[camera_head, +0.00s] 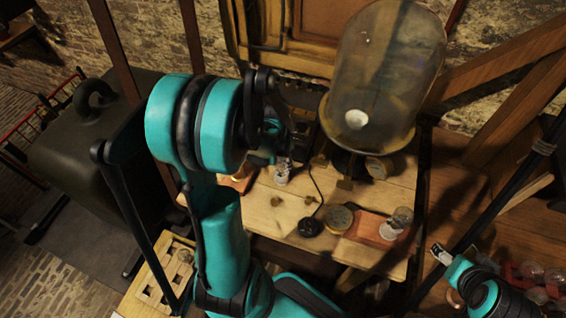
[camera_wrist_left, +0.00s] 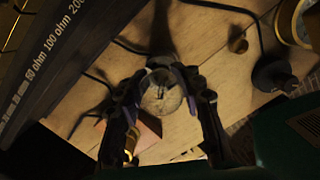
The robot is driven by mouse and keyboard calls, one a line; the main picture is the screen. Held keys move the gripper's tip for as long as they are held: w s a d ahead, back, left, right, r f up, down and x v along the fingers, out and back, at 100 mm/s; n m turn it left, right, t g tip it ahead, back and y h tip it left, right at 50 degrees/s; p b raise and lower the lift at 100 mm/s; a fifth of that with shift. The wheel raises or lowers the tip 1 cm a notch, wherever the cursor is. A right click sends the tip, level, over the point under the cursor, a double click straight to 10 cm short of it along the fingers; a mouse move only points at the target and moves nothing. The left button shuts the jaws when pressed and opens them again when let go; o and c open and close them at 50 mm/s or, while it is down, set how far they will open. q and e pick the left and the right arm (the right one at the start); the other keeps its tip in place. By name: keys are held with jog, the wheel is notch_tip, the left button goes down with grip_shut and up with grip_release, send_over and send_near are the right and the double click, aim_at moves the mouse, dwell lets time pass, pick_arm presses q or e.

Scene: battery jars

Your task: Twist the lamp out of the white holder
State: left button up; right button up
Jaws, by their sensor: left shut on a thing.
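My left gripper (camera_head: 284,158) is on the far side of the wooden table, mostly behind my own arm. It is shut on the lamp (camera_wrist_left: 162,92), a round clear glass bulb seen from above between its two fingers in the left wrist view. In the head view a small white holder (camera_head: 281,178) stands on the table just under that gripper. I cannot tell how far the lamp sits in it. Another clear bulb (camera_head: 402,216) on a whitish base stands on a reddish mat at the right. My right gripper (camera_head: 440,254) is at the lower right, away from these; its jaws are unclear.
A large glass bell jar (camera_head: 385,75) stands at the back. A round brass dial (camera_head: 339,219) and a black knob-like piece (camera_head: 310,227) with a cable lie on the table (camera_head: 265,215). A dark box with ohm markings (camera_wrist_left: 50,60) is close beside my left gripper.

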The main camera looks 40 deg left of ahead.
pick_arm(q)
jog(key=n, duration=0.3)
jog(key=o, duration=1.4)
jog(key=m+b, duration=0.1)
jog(key=m, duration=0.6)
jog(key=shift+d, duration=0.1)
jog(key=c, duration=1.1)
jog(key=n, duration=0.5)
jog(key=shift+b, duration=0.35)
